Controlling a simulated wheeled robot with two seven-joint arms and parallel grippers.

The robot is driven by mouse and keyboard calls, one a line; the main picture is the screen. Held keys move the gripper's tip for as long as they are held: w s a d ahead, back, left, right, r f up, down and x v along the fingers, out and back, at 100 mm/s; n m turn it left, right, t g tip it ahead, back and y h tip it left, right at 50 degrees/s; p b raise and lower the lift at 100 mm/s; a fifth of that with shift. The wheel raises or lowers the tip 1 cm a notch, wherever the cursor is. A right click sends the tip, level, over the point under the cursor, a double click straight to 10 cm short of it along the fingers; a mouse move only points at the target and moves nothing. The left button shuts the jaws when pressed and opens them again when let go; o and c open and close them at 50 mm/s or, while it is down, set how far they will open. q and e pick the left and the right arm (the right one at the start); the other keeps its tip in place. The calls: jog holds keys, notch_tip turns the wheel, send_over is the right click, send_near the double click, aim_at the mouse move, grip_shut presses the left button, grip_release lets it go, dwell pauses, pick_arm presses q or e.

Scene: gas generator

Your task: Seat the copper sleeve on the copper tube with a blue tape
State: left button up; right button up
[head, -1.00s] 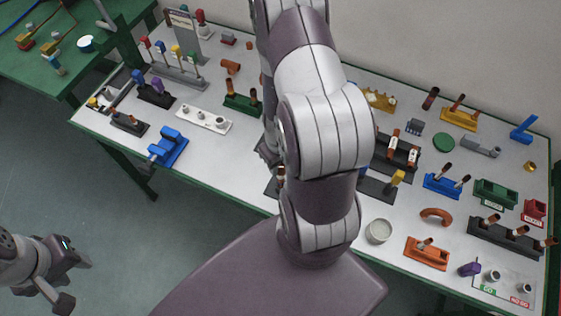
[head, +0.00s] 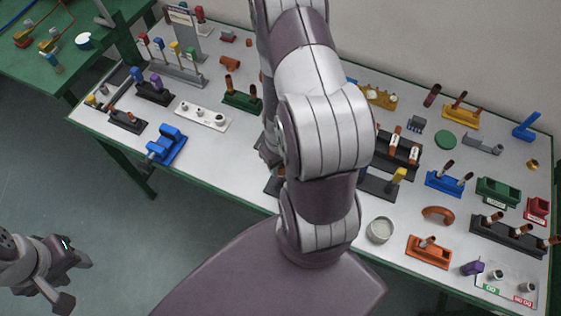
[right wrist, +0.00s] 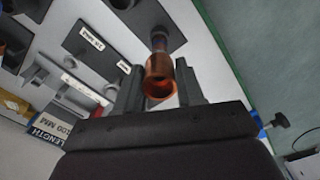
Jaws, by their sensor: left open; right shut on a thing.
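In the right wrist view my right gripper (right wrist: 160,82) is shut on the copper sleeve (right wrist: 159,84), whose open end faces the camera. Just beyond the sleeve a darker tube with a bluish band, the copper tube with tape (right wrist: 158,43), stands on a dark base plate (right wrist: 143,17). Sleeve and tube look nearly in line and overlap in the picture; I cannot tell how far the sleeve is over the tube. In the head view my own arm hides the right gripper and sleeve. My left gripper (head: 76,280) is open and empty, off the table at lower left.
The white table (head: 215,150) is crowded with fixtures. A blue fixture (head: 166,145) and a green tube block (head: 242,101) stand left of my arm. A grey round dish (head: 380,230) and an orange block (head: 428,252) stand right of it. A labelled plate (right wrist: 93,50) lies near the right gripper.

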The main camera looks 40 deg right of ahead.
aim_at(281, 166)
jog(key=shift+f+b, duration=0.7)
jog(key=shift+f, duration=0.1)
jog(key=o, duration=1)
jog(key=shift+r, duration=0.1)
notch_tip(281, 166, up, 12)
jog(key=p, duration=0.8)
jog(key=shift+r+p, duration=0.25)
jog(key=shift+p, duration=0.05)
